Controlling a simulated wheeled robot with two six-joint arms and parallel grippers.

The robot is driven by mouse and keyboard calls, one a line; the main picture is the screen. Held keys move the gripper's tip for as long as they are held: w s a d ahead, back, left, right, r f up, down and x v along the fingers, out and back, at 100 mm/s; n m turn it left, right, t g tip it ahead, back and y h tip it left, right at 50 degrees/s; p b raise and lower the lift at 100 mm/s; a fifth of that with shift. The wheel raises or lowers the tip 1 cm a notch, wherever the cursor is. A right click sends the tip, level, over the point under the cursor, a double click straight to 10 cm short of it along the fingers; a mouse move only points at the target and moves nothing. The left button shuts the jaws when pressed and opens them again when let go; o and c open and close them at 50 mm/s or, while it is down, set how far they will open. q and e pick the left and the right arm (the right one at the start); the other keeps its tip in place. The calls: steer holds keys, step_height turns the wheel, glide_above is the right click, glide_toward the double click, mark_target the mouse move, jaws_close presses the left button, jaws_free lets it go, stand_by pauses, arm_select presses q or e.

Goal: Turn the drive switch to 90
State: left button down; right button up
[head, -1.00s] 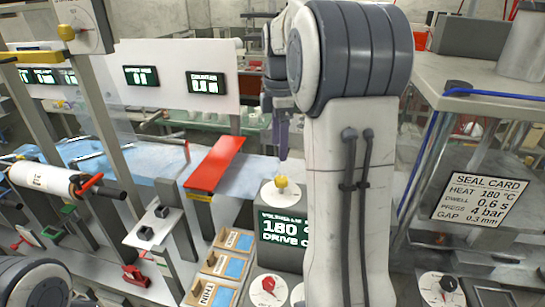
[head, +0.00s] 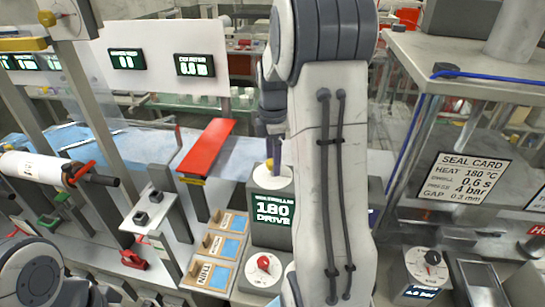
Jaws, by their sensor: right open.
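The drive switch is a yellow knob (head: 270,165) on a pale round dial (head: 273,179), on top of a dark grey box. The display (head: 273,209) on the box's front reads "180" and "DRIVE". My right gripper (head: 273,155) points down just above and behind the knob in the picture, its fingers at the knob's upper end. It is open, but I cannot tell whether the fingers touch the knob. My right arm hides the box's right side. My left gripper is out of the picture; only a part of my left arm shows at the bottom left.
A red-knobbed dial (head: 263,264) sits below the display. Card slots (head: 215,248) and a red slanted plate (head: 207,146) stand to the left. A seal card (head: 464,178) and a black-knobbed dial (head: 432,258) are at the right. Another yellow knob (head: 47,18) is at the upper left.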

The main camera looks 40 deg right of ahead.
jaws_close()
steer(key=shift+m, duration=0.4)
steer(key=m, duration=0.3)
steer(key=shift+m+p, duration=0.4)
steer(key=m, duration=0.4)
steer(key=shift+m, duration=0.3)
steer(key=m+p, duration=0.1)
steer(key=m, duration=0.7)
steer(key=shift+m, duration=0.3)
